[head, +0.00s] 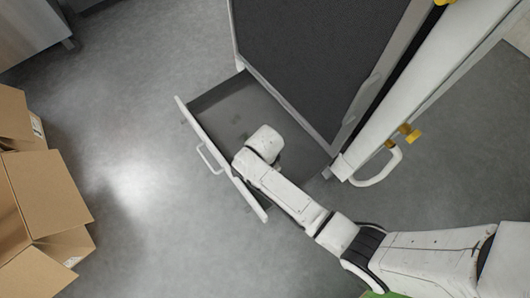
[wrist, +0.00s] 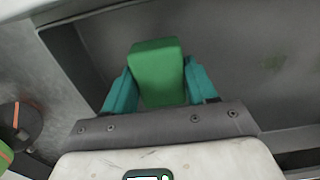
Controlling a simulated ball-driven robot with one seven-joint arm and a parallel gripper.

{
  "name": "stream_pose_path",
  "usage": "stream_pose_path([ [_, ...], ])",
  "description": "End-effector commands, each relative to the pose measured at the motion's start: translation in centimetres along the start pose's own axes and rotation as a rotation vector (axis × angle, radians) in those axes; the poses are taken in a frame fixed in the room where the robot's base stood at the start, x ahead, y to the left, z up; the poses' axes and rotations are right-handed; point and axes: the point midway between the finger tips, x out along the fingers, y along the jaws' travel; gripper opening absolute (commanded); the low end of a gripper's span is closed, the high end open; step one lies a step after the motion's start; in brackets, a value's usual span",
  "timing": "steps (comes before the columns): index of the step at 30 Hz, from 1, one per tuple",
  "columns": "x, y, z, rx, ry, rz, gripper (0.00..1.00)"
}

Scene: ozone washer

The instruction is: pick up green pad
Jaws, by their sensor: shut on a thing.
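The green pad (wrist: 157,68) is a small green block between the two teal fingers of my gripper (wrist: 158,88) in the wrist view. My gripper is shut on it, one finger on each side. Behind the pad is the grey inside of an open drawer (wrist: 240,50). In the head view the open drawer (head: 215,110) juts out from a cabinet with a dark top, and the end of my arm reaches over it. The pad and the fingers are hidden there under my wrist. I cannot tell whether the pad touches the drawer floor.
The cabinet (head: 310,50) stands behind the drawer, with a white rail and yellow fittings (head: 412,134) at its right. The drawer front has a handle (head: 208,158). Cardboard boxes (head: 45,195) stand at the left. The floor (head: 140,130) between them is clear.

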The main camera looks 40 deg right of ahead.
Motion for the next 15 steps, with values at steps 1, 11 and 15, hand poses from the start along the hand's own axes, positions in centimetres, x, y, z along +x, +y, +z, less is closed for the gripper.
stream_pose_path([
  [1, -1.4, 0.9, 0.2, -0.002, 0.001, 0.003, 0.23],
  [11, -7.5, 7.2, 1.8, -0.002, 0.0, 0.006, 0.23],
  [15, -8.6, 10.1, 2.6, -0.001, 0.0, 0.006, 0.23],
])
